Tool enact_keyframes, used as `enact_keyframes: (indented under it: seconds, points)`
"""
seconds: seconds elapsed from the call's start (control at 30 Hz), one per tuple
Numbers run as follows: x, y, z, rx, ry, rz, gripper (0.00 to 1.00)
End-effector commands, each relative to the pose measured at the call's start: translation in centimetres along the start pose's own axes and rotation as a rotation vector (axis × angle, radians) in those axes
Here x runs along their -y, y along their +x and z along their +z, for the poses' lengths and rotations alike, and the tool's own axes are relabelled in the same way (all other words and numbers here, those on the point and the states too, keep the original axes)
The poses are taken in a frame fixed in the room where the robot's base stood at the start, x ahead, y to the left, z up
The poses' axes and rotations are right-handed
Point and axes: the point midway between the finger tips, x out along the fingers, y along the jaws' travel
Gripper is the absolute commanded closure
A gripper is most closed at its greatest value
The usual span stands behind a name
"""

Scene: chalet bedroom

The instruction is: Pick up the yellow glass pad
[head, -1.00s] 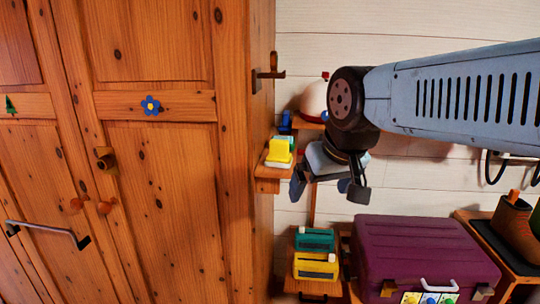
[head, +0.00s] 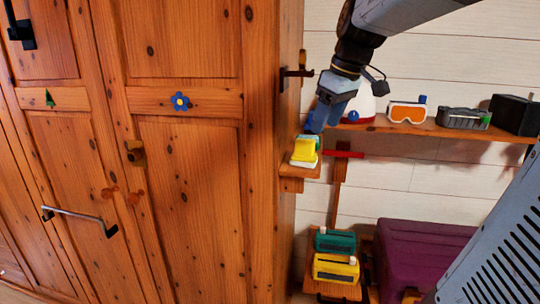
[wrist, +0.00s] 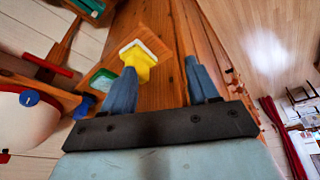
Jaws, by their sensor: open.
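The yellow glass pad (head: 304,151), a yellow block on a white base, sits on the small wooden shelf (head: 293,171) at the wardrobe's side. A teal pad (head: 315,139) is just behind it, partly hidden. My gripper (head: 318,122) is open, pointing down close above and behind the pads in the head view. In the wrist view the yellow pad (wrist: 140,60) lies beyond the tip of the left finger, which overlaps its lower edge. The teal pad (wrist: 102,80) is left of that finger. Nothing is seen between the fingers, and I cannot tell whether the finger touches the yellow pad.
The tall wooden wardrobe (head: 190,180) stands directly left of the small shelf. A long shelf (head: 440,130) with goggles (head: 408,113) and a white round object (head: 358,100) runs right. Below are a teal device (head: 335,241), a yellow device (head: 336,268) and a purple case (head: 420,250).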

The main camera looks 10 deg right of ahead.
Motion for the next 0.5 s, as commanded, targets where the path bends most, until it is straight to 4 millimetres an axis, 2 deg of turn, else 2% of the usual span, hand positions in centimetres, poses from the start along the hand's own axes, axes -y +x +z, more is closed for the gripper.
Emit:
enact_keyframes:
  seconds: [0.03, 0.2, 0.33, 0.5]
  points:
    - [-1.4, -0.1, -1.1, 0.0, -0.044, -0.025, 0.4]
    - [-5.0, -0.4, -4.0, -0.024, -0.21, -0.103, 0.4]
    - [-7.1, -0.6, -5.4, -0.049, -0.306, -0.143, 0.4]
    - [-8.6, -0.6, -6.3, -0.072, -0.378, -0.171, 0.4]
